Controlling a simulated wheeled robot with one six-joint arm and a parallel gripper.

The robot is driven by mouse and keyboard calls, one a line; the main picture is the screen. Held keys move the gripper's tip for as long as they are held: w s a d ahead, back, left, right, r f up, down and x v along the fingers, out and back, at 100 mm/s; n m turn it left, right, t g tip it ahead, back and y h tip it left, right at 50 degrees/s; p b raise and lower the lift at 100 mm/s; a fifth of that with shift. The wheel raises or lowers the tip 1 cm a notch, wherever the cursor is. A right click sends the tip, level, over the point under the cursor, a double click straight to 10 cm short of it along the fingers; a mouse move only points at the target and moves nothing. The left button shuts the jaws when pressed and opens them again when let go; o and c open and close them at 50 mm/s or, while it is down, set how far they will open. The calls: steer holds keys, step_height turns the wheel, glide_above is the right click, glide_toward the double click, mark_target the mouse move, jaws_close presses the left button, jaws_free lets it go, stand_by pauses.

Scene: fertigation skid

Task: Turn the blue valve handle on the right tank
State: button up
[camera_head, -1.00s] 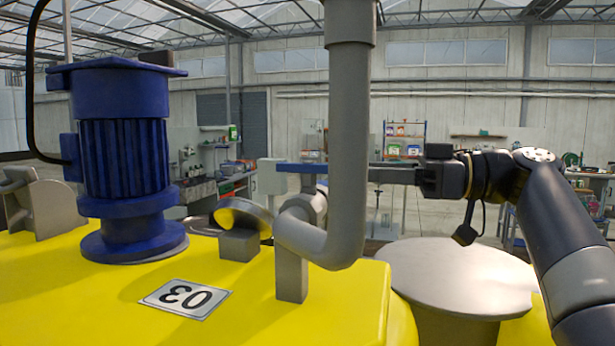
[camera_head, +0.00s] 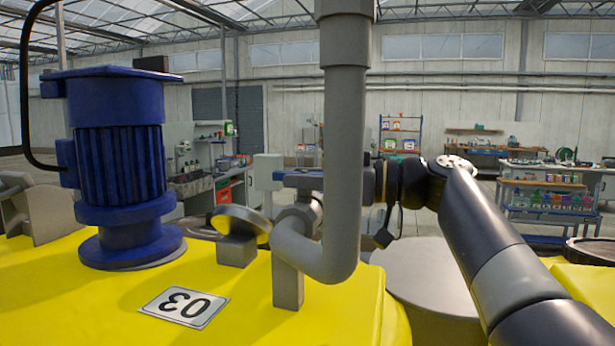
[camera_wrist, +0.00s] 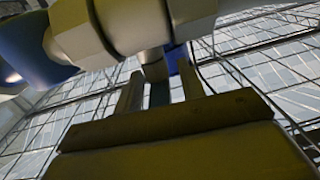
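The blue valve handle (camera_head: 293,173) sits on the grey valve (camera_head: 305,205) atop the yellow tank (camera_head: 245,305). The grey vertical pipe hides part of the handle in the head view. My arm reaches in from the right, and the gripper body is partly behind that pipe, level with the handle. In the wrist view my gripper (camera_wrist: 160,92) has its two fingers apart, with a dark strip between them. A blue part (camera_wrist: 176,60) shows by the fingertips, below the grey pipe fittings. I cannot tell whether the fingers touch the handle.
The grey pipe (camera_head: 345,170) stands close in front of the gripper. A blue motor (camera_head: 118,160) and a tilted round cap (camera_head: 242,222) are left of the valve. A grey round lid (camera_head: 425,270) lies below my arm. Benches and shelves stand far behind.

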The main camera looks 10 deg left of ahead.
jaws_close()
steer(key=shift+f, duration=0.1)
steer(key=shift+m+t+b, duration=0.4)
steer(key=shift+t+b, duration=0.3)
steer(key=shift+b, duration=0.4)
jaws_free()
steer(key=s+d+b, duration=0.1)
steer(key=d+b, duration=0.1)
steer(key=d, duration=0.8)
steer(key=shift+s+d, duration=0.35)
steer(key=shift+s, duration=0.05)
steer(key=shift+a, duration=0.1)
